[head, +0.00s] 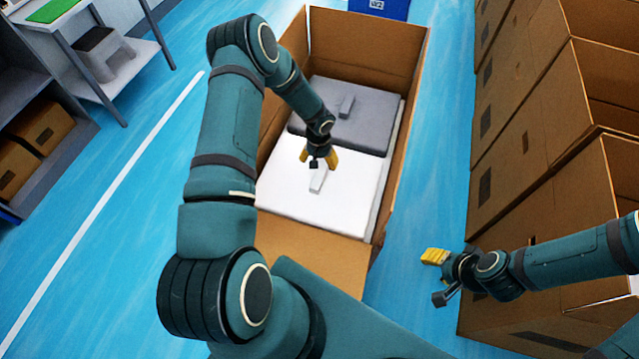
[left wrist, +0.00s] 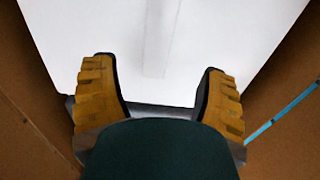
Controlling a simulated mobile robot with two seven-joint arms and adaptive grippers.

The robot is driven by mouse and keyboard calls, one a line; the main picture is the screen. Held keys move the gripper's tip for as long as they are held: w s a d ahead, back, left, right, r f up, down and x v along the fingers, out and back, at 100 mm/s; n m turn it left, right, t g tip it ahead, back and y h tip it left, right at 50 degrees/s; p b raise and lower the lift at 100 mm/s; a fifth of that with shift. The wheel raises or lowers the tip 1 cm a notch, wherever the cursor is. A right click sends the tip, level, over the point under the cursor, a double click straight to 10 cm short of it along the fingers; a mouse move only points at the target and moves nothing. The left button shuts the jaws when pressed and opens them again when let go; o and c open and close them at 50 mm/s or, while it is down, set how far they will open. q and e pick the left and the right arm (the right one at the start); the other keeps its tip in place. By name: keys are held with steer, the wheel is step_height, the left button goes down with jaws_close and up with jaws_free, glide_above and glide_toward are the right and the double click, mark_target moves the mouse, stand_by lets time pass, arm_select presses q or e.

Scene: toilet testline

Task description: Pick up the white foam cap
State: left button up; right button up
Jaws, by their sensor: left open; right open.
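The white foam cap (head: 350,205) is a flat white slab with a small raised grip (head: 318,180) in its middle. It lies in the near part of an open cardboard box (head: 310,240). My left gripper (head: 319,162) is open and empty above the cap, close to the raised grip. In the left wrist view the open fingers (left wrist: 158,76) point at the white cap (left wrist: 220,30), with a faint ridge between them. I cannot tell the exact height above it. My right gripper (head: 435,257) is open and empty, away to the right, outside the box.
A grey foam piece (head: 365,125) with a similar grip lies in the box's far part. The box walls stand close around the left gripper. Stacked cardboard boxes (head: 540,120) stand at right. A stool (head: 100,50) stands at upper left. Blue floor is clear at left.

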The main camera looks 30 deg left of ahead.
mark_target(319, 175)
arm_select(q)
step_height(319, 175, down, 3)
steer(key=shift+d+r, duration=0.1)
steer(key=shift+d, duration=0.05)
steer(key=shift+s+d+f, duration=0.1)
steer(key=shift+s+f, duration=0.05)
steer(key=shift+f, duration=1.2)
steer(key=shift+s+f, duration=0.1)
steer(key=shift+f, duration=1.2)
steer(key=shift+c, duration=0.2)
jaws_close()
